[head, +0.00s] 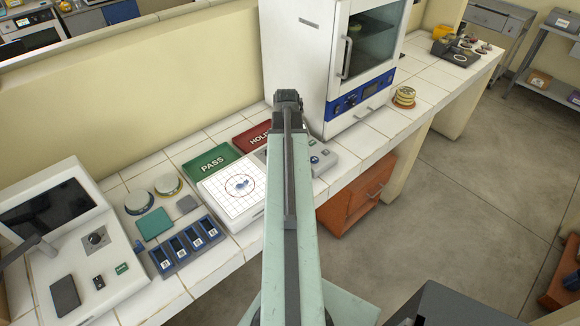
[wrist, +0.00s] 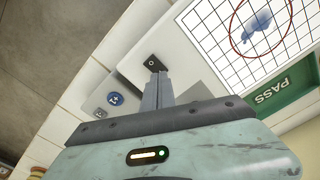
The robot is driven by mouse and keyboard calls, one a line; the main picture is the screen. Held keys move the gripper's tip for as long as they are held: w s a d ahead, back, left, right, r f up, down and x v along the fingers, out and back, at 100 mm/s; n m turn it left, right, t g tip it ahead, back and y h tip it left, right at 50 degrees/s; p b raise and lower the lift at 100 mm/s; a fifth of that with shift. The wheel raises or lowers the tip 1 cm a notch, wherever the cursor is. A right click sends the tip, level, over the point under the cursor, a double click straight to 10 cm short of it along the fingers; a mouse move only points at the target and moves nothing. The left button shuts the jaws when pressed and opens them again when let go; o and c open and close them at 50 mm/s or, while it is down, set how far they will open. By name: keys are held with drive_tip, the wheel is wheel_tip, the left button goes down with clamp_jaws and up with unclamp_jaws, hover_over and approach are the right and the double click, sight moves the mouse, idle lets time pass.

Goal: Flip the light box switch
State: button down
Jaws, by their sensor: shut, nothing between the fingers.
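The light box is a pale, low unit with a lit white grid plate (head: 222,200) bearing a red circle and a blue blot. In the wrist view the grid plate (wrist: 262,32) is at the upper right. A small black switch (wrist: 152,62) with a round mark sits on the pale housing beside the plate. My gripper (wrist: 157,76) is shut and empty, its tips just below the switch in the picture. Whether they touch it I cannot tell. In the head view my arm hides the gripper tips and the switch.
A green PASS tray (head: 207,162) and red HOLD tray (head: 252,137) lie behind the plate. A tall white incubator (head: 305,50) stands behind my arm. Left are a slotted blue rack (head: 186,247) and a screen unit (head: 75,240).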

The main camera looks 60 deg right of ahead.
wheel_tip(320, 180, up, 4)
drive_tip(key=p, duration=0.3)
drive_tip(key=shift+r+p, duration=0.25)
drive_tip(key=shift+p, duration=0.15)
